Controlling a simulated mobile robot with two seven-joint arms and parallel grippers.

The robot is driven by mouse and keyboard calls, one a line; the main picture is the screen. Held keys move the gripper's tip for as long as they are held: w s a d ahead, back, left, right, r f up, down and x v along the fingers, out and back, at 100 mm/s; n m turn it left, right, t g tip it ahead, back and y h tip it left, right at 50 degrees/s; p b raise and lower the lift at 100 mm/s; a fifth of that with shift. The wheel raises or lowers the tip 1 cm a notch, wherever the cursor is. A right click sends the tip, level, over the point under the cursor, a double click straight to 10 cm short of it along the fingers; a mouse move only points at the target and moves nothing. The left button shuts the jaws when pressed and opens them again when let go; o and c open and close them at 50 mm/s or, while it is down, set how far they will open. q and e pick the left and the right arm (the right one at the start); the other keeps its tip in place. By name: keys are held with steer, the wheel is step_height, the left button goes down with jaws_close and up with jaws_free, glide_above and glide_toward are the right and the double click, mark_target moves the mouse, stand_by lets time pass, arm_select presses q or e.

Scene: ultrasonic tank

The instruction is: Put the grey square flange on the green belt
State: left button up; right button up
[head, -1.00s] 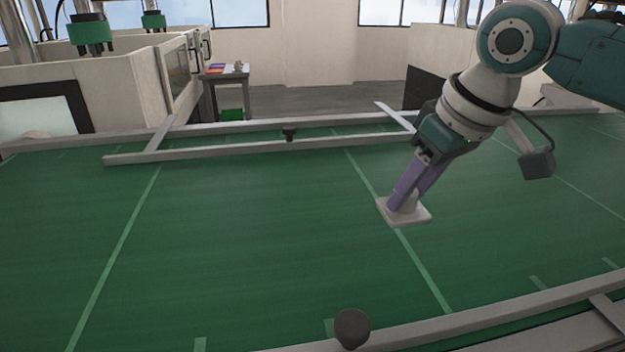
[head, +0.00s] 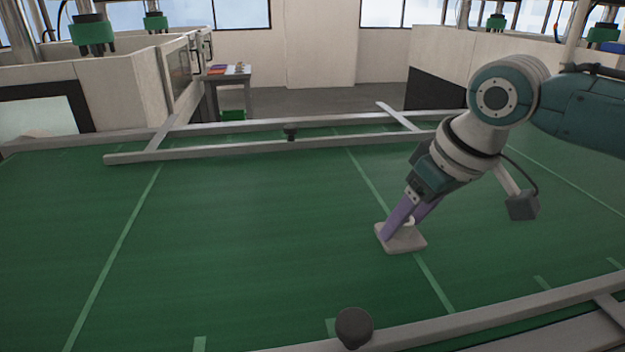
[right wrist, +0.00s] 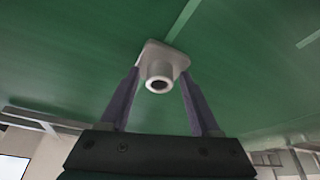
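The grey square flange (head: 402,242) has a square plate and a round hollow hub. It lies plate down on the green belt (head: 250,230), right of the middle in the head view, over a light green line. My right gripper (head: 412,228) reaches down to it, tilted, with its purple fingers on either side of the hub. In the right wrist view the hub of the flange (right wrist: 160,77) stands between the fingers, with a narrow gap on each side, so the gripper looks open. My left gripper is not in view.
A grey rail with a dark round knob (head: 353,327) runs along the near edge of the belt. A metal frame (head: 260,152) borders the far edge. A small table (head: 228,78) stands beyond. The belt's left and middle are clear.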

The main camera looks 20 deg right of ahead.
steer(key=shift+o, duration=0.3)
steer(key=shift+r, duration=0.15)
steer(key=p+v, duration=0.2)
steer(key=v, duration=1)
